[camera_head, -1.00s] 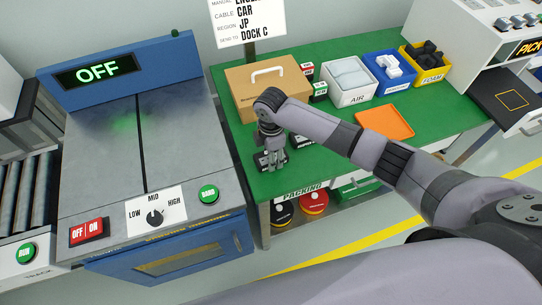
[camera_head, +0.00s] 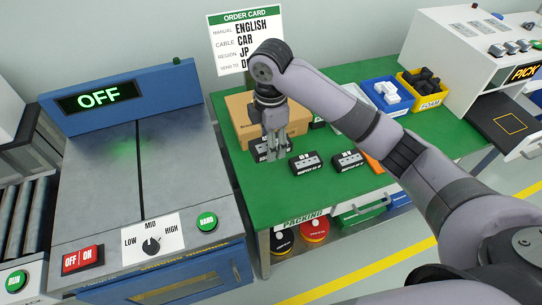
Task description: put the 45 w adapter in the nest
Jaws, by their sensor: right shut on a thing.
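My right gripper (camera_head: 270,145) is shut on a dark adapter (camera_head: 262,155), held above the left part of the green table, in front of the brown box. Its fingers cover part of the adapter and its label cannot be read. Two similar black adapters with white labels lie on the table to its right, a nearer-left one (camera_head: 306,163) and a right one (camera_head: 348,160). Their small print is too blurred to tell the wattage. I cannot make out a nest. My left gripper is out of view.
The brown box (camera_head: 240,118) stands close behind the gripper. My right arm partly covers an orange tray (camera_head: 374,164) and a white bin. A blue bin (camera_head: 388,94) and a yellow foam bin (camera_head: 424,88) stand farther right. The table's front left is clear.

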